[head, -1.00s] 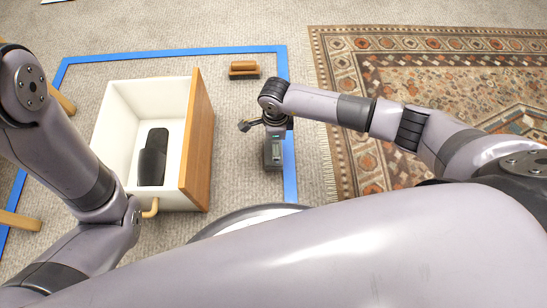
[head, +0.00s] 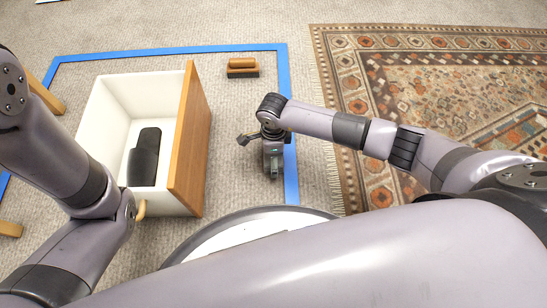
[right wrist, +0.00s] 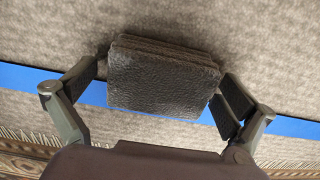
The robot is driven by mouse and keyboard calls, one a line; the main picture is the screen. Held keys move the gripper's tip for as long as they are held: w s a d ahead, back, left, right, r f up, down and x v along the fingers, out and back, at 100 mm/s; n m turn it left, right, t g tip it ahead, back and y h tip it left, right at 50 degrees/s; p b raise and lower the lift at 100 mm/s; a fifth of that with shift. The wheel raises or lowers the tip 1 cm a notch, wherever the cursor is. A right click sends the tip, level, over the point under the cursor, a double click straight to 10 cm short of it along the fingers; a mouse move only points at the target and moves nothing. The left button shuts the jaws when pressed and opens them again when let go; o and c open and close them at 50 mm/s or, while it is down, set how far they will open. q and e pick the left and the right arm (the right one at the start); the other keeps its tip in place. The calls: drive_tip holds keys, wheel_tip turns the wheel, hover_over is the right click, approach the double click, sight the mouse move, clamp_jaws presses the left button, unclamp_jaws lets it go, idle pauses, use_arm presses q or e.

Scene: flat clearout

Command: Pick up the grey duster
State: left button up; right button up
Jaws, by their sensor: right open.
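The grey duster (right wrist: 165,80) is a dark grey, rough-textured block in the right wrist view, lying on the carpet partly over the blue tape. My right gripper (right wrist: 168,98) is open around it, with one finger at its left side and one at its right. The right finger pads are very close to the block; whether they touch it I cannot tell. In the head view my right gripper (head: 271,155) points down near the tape, and it is hard to separate from the duster there.
A white drawer box (head: 97,120) with a wooden front (head: 190,145) stands left, holding a dark slipper-like object (head: 145,158). A wooden-handled brush (head: 242,67) lies beyond my right gripper. Blue tape (head: 165,52) marks the carpet. A patterned rug (head: 440,85) covers the right.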

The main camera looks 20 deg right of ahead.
drive_tip(key=c, duration=1.2)
drive_tip(key=shift+r, duration=0.15)
